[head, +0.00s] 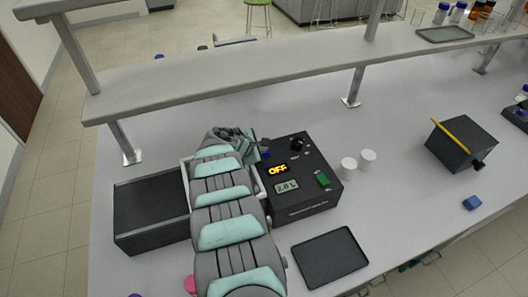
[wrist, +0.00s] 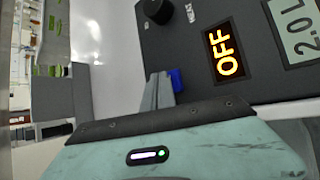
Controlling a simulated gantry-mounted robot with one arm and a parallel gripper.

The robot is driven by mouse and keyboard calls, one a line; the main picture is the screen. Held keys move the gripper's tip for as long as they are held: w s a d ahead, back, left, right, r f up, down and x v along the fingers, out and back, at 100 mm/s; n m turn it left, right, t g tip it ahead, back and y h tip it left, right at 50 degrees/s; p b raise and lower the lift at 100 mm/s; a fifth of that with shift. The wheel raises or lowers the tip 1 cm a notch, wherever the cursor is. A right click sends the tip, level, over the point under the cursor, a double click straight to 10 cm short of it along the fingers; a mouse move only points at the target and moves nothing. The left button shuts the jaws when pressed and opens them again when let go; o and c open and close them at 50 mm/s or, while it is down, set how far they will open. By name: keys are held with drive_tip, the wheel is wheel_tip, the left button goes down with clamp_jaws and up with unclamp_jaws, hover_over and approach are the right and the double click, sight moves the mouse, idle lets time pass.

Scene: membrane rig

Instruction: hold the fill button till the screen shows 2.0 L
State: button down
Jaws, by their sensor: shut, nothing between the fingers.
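The black control box (head: 318,205) stands on the bench. Its amber display (head: 278,169) reads OFF, also in the wrist view (wrist: 225,52). The grey screen (head: 287,186) below reads 2.0 L, and it shows partly at the right edge of the wrist view (wrist: 298,25). A blue button (wrist: 178,80) is on the box's panel, left of the amber display; its label is not visible. My gripper (wrist: 160,88) is shut and empty, its fingertips right beside the blue button. I cannot tell whether they touch it. In the head view my arm hides part of the box's left side.
The box also has a black knob (head: 297,144) and a green switch (head: 322,180). A black open bin (head: 150,236) stands left of my arm. A shelf (head: 250,76) spans behind.

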drive_tip(key=shift+r, duration=0.45)
drive_tip(key=shift+r+p, duration=0.75)
drive_tip(key=shift+r, duration=1.8)
